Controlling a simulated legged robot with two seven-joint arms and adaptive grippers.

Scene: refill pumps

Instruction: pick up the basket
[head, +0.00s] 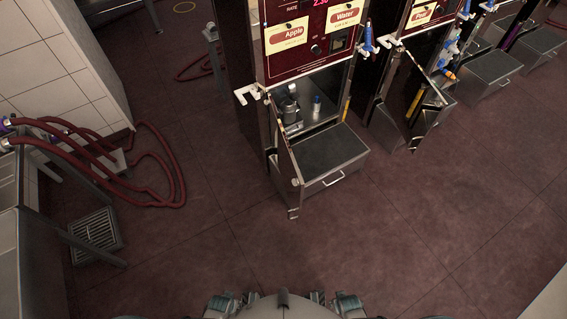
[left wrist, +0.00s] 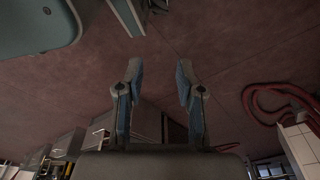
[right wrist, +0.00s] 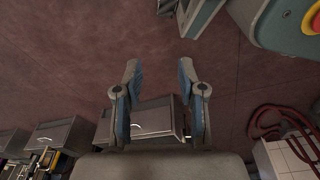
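I cannot make out a basket in any of the three views. My left gripper (left wrist: 160,70) is open in the left wrist view, with its two blue-grey fingers apart and only dark red floor showing between the tips. My right gripper (right wrist: 157,70) is open and empty in the right wrist view, also over bare floor. Neither gripper touches anything.
A refill pump (head: 293,45) labelled Apple and Water stands ahead, with an open bay and a grey drawer box (head: 328,157) low down. More pumps stand at right. Red hoses (head: 160,180) and a floor grate (head: 97,230) are at left. The front floor is clear.

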